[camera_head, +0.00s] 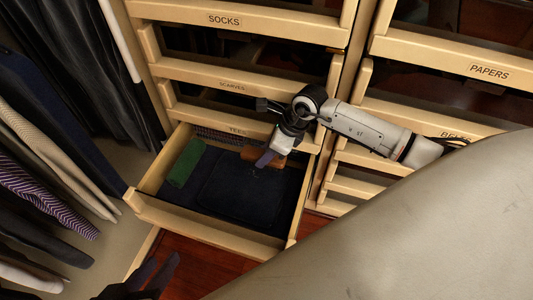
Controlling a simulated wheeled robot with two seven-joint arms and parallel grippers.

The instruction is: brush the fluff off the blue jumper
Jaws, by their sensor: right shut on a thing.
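The dark blue jumper (237,195) lies folded flat in an open drawer (205,222). Any fluff on it is too small to tell. My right gripper (265,159) reaches in from the right, over the back part of the drawer. It is shut on a brown wooden brush (249,154), which is at the jumper's back edge. I cannot tell whether the brush touches the cloth. My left gripper (163,266) is low at the lower left, in front of the drawer, with its dark fingers apart and empty.
A green rolled garment (187,163) lies at the drawer's left, and a patterned cloth (220,136) at its back. Hanging clothes (45,160) fill the left side. Red wooden floor (205,268) shows below.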

